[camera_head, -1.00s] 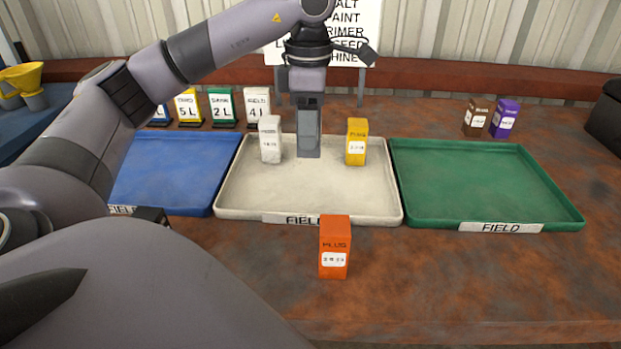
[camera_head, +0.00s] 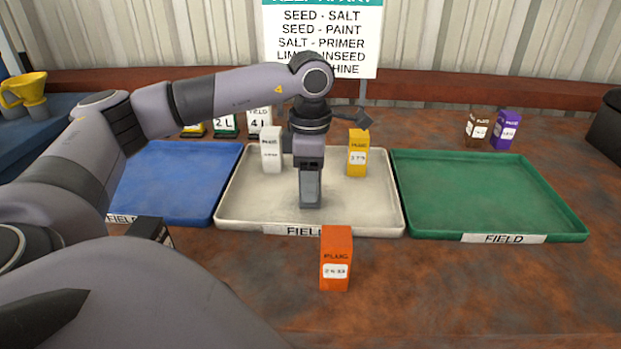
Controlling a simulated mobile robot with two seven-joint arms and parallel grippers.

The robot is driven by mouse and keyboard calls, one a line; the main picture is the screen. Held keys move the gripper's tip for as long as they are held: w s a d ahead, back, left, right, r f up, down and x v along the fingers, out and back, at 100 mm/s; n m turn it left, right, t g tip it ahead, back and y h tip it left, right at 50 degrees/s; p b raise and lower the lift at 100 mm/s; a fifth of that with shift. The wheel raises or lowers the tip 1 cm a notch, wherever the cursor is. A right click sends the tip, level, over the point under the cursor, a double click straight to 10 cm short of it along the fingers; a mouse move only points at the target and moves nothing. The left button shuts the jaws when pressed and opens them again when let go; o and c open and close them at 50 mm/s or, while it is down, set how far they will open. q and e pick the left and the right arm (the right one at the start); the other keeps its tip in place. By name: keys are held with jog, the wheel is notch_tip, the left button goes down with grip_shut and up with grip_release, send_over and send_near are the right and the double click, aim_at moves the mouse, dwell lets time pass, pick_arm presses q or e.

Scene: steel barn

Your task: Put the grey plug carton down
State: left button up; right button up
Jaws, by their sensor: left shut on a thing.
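My left gripper (camera_head: 310,172) points straight down over the white middle tray (camera_head: 235,212). It is shut on the grey plug carton (camera_head: 310,190), which is upright and mostly covered by the fingers. The carton's lower end shows over the front middle of the tray floor; I cannot tell whether it touches. In the same tray, a white carton (camera_head: 271,152) stands behind on the left and a yellow carton (camera_head: 357,155) behind on the right. My right gripper is not in view.
A blue tray (camera_head: 180,180) is left and an empty green tray (camera_head: 480,190) right. An orange carton (camera_head: 336,258) stands in front of the white tray. A dark carton (camera_head: 150,229) is partly hidden by my arm. Brown (camera_head: 478,128) and purple (camera_head: 505,130) cartons stand behind the green tray.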

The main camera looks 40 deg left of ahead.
pick_arm(q)
jog(key=o, duration=1.2)
jog(key=shift+f, duration=0.1)
jog(key=shift+c, duration=0.2)
jog(key=shift+r, duration=0.25)
notch_tip(320, 180, up, 11)
jog(key=shift+r+p, duration=0.15)
jog(key=shift+p, duration=0.45)
jog(key=shift+r, duration=0.3)
